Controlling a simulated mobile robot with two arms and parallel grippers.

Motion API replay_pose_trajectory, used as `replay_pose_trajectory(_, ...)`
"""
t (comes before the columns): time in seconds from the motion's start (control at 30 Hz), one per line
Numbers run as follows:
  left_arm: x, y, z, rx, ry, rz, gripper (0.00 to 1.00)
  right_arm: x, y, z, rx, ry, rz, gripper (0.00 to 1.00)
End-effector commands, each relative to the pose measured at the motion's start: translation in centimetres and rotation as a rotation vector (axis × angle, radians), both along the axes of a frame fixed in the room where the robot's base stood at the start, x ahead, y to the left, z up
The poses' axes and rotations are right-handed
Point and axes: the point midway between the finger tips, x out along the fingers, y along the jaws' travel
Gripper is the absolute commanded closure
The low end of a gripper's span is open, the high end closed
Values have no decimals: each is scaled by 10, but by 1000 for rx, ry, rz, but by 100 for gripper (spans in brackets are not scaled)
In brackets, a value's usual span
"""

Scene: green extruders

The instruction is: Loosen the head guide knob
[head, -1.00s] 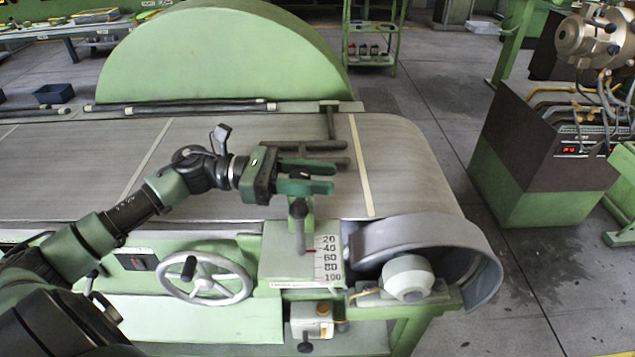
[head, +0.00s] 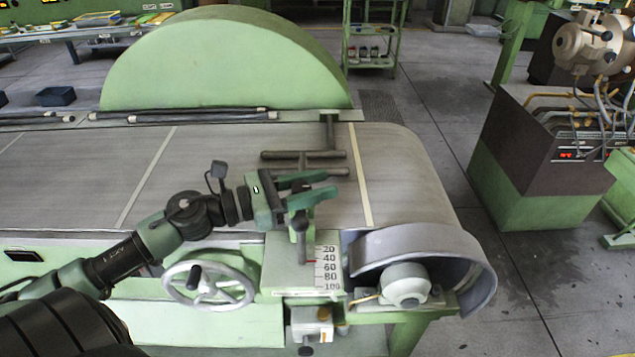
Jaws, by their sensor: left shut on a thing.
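My left gripper (head: 301,191) reaches in from the left over the belt, with its green fingers at the top of the post beside the scale. It is shut on the head guide knob, which is mostly hidden between the fingers. Just below the fingers a dark upright handle (head: 302,238) stands in front of the numbered scale plate (head: 328,268), with a red pointer near 40. The fingers partly cover the green bracket behind. My right gripper is not in view.
A handwheel (head: 235,291) is on the machine front, below my left arm. Dark T-shaped bars (head: 327,158) lie over the grey belt (head: 395,165) just behind the gripper. A curved grey guard (head: 470,262) and round motor end (head: 405,284) stand to the right.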

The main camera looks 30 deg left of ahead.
Motion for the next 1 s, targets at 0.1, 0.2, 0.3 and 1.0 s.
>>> replay_pose_trajectory(0.1, 1, 1, 1, -1, -2, 3, 100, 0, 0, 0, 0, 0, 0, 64)
replay_pose_trajectory(0.2, 1, 1, 1, -1, -2, 3, 100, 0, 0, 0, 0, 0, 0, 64)
replay_pose_trajectory(0.3, 1, 1, 1, -1, -2, 2, 49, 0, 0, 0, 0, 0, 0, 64)
replay_pose_trajectory(1.0, -27, 23, -3, -2, 2, 3, 44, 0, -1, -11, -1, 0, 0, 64)
